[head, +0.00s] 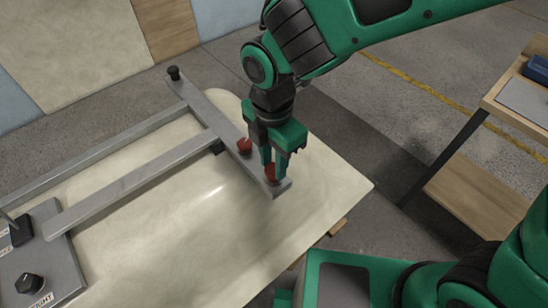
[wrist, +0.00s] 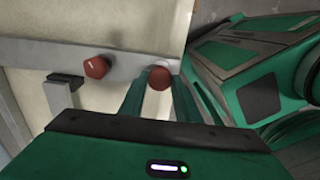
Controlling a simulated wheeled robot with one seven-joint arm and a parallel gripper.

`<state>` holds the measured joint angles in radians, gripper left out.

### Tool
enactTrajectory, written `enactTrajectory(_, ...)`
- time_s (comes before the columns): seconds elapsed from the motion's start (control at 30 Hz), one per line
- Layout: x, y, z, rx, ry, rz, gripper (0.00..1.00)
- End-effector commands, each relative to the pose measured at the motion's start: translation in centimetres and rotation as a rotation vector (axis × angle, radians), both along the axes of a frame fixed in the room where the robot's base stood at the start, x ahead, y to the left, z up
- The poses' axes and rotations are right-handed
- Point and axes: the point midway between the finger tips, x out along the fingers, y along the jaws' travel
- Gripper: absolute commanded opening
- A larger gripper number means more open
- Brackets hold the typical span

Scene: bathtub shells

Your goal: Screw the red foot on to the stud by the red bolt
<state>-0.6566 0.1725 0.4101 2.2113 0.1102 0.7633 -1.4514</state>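The red foot (head: 270,175) is at the near end of the grey crossbar (head: 215,121), on its upper face. It shows as a round red disc in the wrist view (wrist: 158,78). My gripper (head: 273,171) points down over that end, with one finger on each side of the foot. In the wrist view the fingertips appear to touch its sides. The red bolt (head: 244,146) sits beside it on the bar and shows as a hexagonal head in the wrist view (wrist: 97,67). The stud is hidden under the foot, so I cannot tell how far the foot is on.
A black foot (head: 173,73) stands at the bar's far end. The grey frame lies over the pale tub shell (head: 190,240). A grey plate with a black knob (head: 29,284) is at lower left. A wooden bench (head: 490,190) stands at right, with open floor between.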

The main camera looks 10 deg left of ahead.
Motion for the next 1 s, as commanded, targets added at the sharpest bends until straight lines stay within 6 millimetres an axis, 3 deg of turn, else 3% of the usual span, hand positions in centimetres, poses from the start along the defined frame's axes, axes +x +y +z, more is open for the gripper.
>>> enactTrajectory(0.17,0.05,0.04,0.02,0.001,-0.001,-0.054,0.04)
enactTrajectory(1.0,0.16,0.13,0.07,0.004,-0.002,-0.995,0.04)
